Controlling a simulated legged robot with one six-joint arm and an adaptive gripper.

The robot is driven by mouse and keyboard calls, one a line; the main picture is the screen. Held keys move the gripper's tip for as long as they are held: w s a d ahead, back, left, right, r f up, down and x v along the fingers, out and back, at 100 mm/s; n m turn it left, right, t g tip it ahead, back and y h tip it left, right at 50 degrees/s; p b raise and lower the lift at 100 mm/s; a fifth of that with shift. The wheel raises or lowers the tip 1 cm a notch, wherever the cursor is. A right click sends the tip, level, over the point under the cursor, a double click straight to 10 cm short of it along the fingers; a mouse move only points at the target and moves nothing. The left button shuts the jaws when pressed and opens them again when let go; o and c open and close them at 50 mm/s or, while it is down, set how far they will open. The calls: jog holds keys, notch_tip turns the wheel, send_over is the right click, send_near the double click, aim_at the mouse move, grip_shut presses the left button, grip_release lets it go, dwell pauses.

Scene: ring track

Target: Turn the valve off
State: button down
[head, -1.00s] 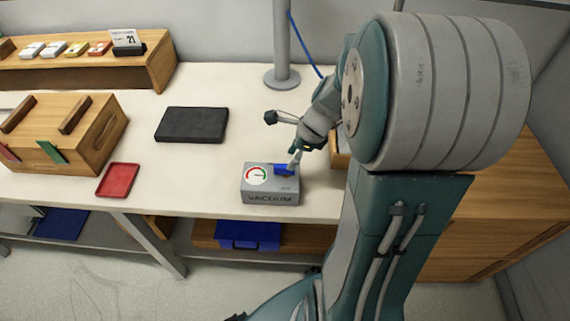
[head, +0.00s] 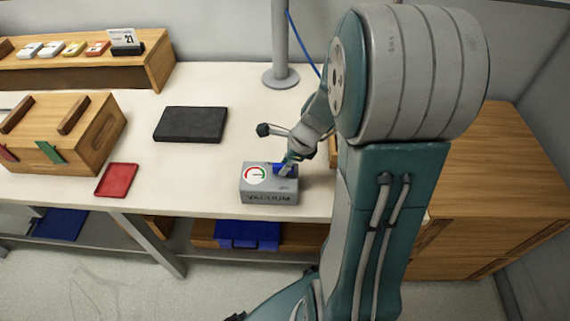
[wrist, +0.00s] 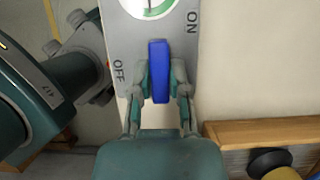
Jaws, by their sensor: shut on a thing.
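The valve is a blue handle (wrist: 159,72) on the top of a grey box marked VACUUM (head: 268,198). In the wrist view the handle points nearly straight along the picture, between the words OFF and ON, with OFF on its left. The handle also shows in the head view (head: 285,168), partly covered by my gripper. A round dial (head: 255,175) with green and red marks is beside it. My gripper (wrist: 159,80) is shut on the blue handle, one finger on each side. In the head view my gripper (head: 285,170) reaches down to the box from the upper right.
The box stands near the table's front edge (head: 220,212). A black slab (head: 190,124), a red tray (head: 117,180) and a wooden box (head: 65,135) lie to its left. A metal post (head: 280,45) stands behind. The white tabletop between them is clear.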

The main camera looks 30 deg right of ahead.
jog(key=shift+n, duration=0.3)
jog(key=n+g, duration=0.1)
jog(key=n, duration=0.2)
jog(key=shift+n+y, duration=0.3)
jog(key=n+g, duration=0.2)
jog(key=n, duration=0.2)
jog(key=shift+n, duration=0.3)
jog(key=n+g, duration=0.1)
jog(key=n, duration=0.3)
jog(key=shift+g, duration=0.4)
jog(key=shift+n+g+h, duration=0.3)
jog(key=shift+n+h, duration=0.1)
jog(key=shift+n, duration=0.85)
jog(key=shift+n+g+h, duration=0.3)
jog(key=shift+n+h, duration=0.1)
jog(key=shift+n, duration=0.85)
jog(key=shift+w, duration=0.1)
jog(key=c, duration=0.6)
grip_release()
